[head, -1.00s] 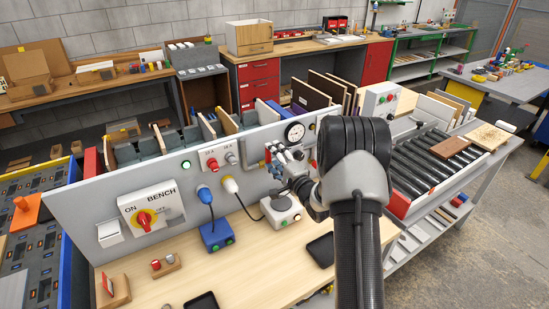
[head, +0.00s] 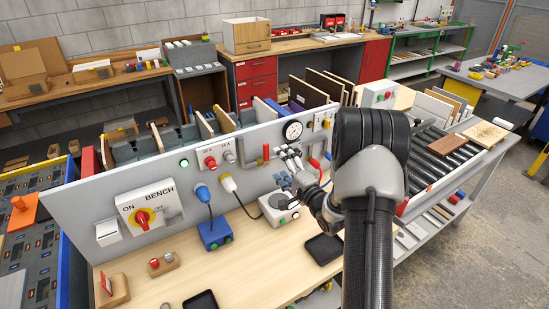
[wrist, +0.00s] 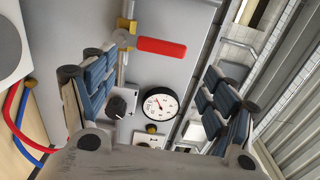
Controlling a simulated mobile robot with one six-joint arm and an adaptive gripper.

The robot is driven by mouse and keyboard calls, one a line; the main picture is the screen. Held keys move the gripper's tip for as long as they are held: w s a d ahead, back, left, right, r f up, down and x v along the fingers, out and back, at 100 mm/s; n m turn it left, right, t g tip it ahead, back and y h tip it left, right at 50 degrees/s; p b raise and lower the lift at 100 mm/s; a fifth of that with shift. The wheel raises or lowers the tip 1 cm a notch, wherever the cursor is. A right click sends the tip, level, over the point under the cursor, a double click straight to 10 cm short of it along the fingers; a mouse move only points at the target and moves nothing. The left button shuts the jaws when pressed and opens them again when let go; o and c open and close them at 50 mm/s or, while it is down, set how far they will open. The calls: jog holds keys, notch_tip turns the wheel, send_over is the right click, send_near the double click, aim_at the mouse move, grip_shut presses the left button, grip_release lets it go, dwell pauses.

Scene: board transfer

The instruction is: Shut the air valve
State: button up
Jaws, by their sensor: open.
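The air valve's red lever handle (head: 266,152) is on the grey bench panel, left of the round gauge. It points up in the head view. In the wrist view the red handle (wrist: 161,47) extends sideways from a brass body (wrist: 125,32) and lies roughly across the grey pipe. My gripper (head: 286,166) is in front of the panel, right of and below the handle. In the wrist view my gripper (wrist: 158,88) has its blue-padded fingers wide apart, with nothing between them. The handle appears beyond the fingers and apart from them.
The gauge (head: 293,130) and a black knob (wrist: 122,102) are close by on the panel. Red and blue hoses (wrist: 22,125) run at the wrist view's left. A grey box with a cable (head: 279,208) and a black tray (head: 323,248) are on the bench below.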

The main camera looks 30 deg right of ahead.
jog(key=s, duration=0.6)
jog(key=shift+s+d, duration=0.1)
dwell(0.3)
